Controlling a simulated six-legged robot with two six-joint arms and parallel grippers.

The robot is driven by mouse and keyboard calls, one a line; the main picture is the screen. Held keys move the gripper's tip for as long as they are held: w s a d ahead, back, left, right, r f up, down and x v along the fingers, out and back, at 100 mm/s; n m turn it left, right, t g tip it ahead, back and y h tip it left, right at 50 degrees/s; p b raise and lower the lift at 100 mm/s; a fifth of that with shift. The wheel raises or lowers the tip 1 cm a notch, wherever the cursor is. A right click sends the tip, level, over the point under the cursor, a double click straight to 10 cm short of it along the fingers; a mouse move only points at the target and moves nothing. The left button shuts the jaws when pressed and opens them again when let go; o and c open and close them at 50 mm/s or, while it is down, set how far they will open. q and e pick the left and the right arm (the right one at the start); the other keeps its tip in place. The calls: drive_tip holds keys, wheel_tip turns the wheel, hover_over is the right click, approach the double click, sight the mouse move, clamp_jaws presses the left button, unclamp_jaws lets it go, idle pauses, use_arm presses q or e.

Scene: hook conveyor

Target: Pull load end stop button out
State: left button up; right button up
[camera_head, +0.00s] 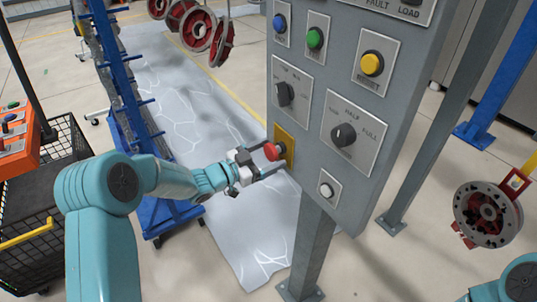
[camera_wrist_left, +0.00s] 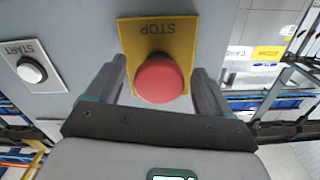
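The red stop button (camera_head: 271,151) sits on a yellow plate (camera_head: 284,146) at the lower left of the grey control panel (camera_head: 313,172). In the left wrist view the red button (camera_wrist_left: 159,79) stands in front of its yellow plate (camera_wrist_left: 133,37) marked STOP. My left gripper (camera_head: 272,159) is at the button, its two fingers apart. In the left wrist view the left gripper (camera_wrist_left: 159,82) has one finger on each side of the button, with gaps visible. Of my right arm, only a teal part shows at the lower right corner of the head view; its gripper is not visible.
The panel also carries blue (camera_head: 280,23), green (camera_head: 315,38) and yellow (camera_head: 372,63) buttons, two black knobs and a white start button (camera_head: 326,190). A grey post (camera_head: 308,246) supports it. A black mesh cart (camera_head: 40,210) stands at left. Red wheels hang at the back and right.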

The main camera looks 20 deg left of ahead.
use_arm(q)
drive_tip(key=b+v, duration=0.3)
drive_tip(key=v, duration=1.3)
drive_tip(key=shift+s+a, duration=0.1)
drive_tip(key=shift+s, duration=0.05)
